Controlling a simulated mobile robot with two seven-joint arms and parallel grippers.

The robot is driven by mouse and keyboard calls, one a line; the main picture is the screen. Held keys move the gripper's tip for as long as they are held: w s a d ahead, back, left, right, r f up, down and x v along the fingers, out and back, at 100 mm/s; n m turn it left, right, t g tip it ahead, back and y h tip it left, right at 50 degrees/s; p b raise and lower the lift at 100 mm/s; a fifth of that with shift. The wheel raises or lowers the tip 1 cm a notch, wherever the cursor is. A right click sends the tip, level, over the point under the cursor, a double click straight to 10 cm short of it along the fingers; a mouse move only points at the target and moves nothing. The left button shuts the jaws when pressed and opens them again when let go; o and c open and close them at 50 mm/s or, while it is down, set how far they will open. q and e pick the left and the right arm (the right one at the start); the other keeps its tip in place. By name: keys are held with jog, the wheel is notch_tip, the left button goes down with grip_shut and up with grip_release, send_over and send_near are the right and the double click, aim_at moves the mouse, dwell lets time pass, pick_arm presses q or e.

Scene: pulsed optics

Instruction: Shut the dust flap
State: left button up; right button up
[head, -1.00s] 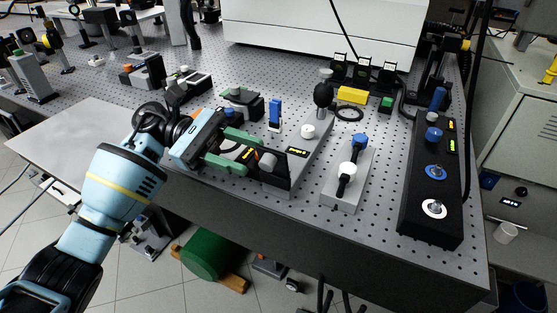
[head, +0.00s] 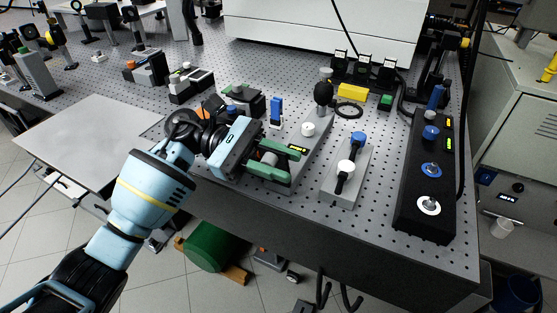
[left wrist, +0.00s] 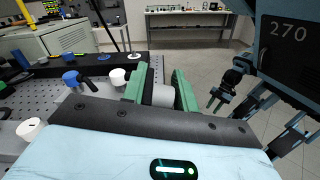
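My left gripper (head: 272,161) is at the near edge of the optics table, at the end of a low grey housing with a small yellow display (head: 298,149). Its two green fingers stand apart on either side of a light grey cylinder (left wrist: 163,96), seen between them in the left wrist view. I cannot tell whether they touch it. The dark upright plate that carries this cylinder is mostly hidden by the gripper; I cannot tell for sure which part is the dust flap. My right gripper (left wrist: 217,100) shows small in the left wrist view, empty, its fingers apart.
Right of the gripper stands a grey block with a blue knob and a white knob (head: 346,167). A long black control box (head: 424,205) stands farther right.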

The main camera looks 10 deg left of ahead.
pick_arm(q)
jog(key=shift+f, duration=0.1)
grip_shut()
jog(key=shift+n, duration=0.3)
jog(key=n, duration=0.1)
jog(key=w+n+b, duration=0.1)
jog(key=shift+w+d+n, duration=0.2)
jog(key=shift+n, duration=0.1)
jog(key=shift+w+d+r+n+b, duration=0.2)
jog(key=shift+w+n, duration=0.3)
jog(key=shift+n, duration=0.45)
jog(key=shift+w+d+r+n+b, duration=0.15)
jog(key=shift+w+n, duration=0.3)
jog(key=shift+n, duration=0.5)
jog(key=shift+o, duration=1.2)
grip_release()
jog(key=shift+o, duration=1.1)
jog(key=shift+a, duration=0.1)
